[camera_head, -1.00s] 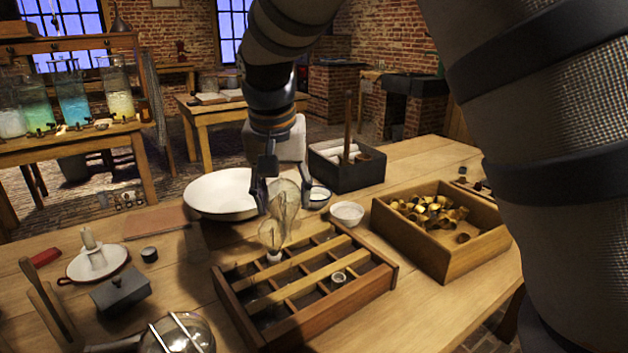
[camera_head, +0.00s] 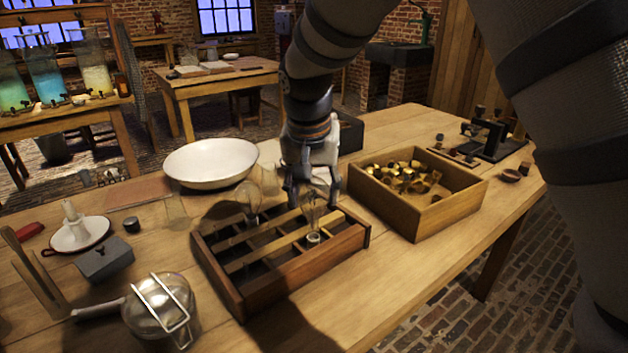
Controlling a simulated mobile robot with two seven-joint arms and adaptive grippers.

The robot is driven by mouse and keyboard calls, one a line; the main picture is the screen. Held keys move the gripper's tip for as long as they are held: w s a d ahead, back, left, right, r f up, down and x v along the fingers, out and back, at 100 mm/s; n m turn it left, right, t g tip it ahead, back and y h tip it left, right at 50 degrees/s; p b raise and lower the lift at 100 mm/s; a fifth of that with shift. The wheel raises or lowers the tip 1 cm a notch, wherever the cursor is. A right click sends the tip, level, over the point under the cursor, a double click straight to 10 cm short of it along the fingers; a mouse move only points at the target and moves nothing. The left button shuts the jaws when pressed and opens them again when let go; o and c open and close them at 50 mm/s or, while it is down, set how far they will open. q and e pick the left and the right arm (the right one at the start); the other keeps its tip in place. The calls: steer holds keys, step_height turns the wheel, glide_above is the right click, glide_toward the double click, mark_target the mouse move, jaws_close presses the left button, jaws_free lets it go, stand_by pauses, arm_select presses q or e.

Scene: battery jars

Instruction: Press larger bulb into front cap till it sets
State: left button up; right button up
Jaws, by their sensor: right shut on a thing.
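My right gripper (camera_head: 313,190) points down over the wooden divided tray (camera_head: 262,292) and is shut on a clear glass bulb (camera_head: 312,216), taken as the larger bulb. The bulb is upright, with its lower end at the front cap (camera_head: 313,238), a small pale ring on the tray's front slats. I cannot tell how deep it sits in the cap. Another clear bulb (camera_head: 250,197) stands at the tray's back left, apart from the gripper. My left gripper is not in view.
A wooden box of brass caps (camera_head: 410,225) stands right of the tray. A white basin (camera_head: 210,164) lies behind it. The table's front right is clear.

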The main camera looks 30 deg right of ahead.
mark_target(313, 242)
steer(key=shift+f, duration=0.65)
stand_by(1.3)
steer(key=shift+f, duration=0.2)
steer(key=shift+s+f, duration=0.1)
steer(key=shift+f, duration=0.75)
stand_by(4.0)
stand_by(0.3)
steer(key=o, duration=1.1)
steer(key=shift+r, duration=0.1)
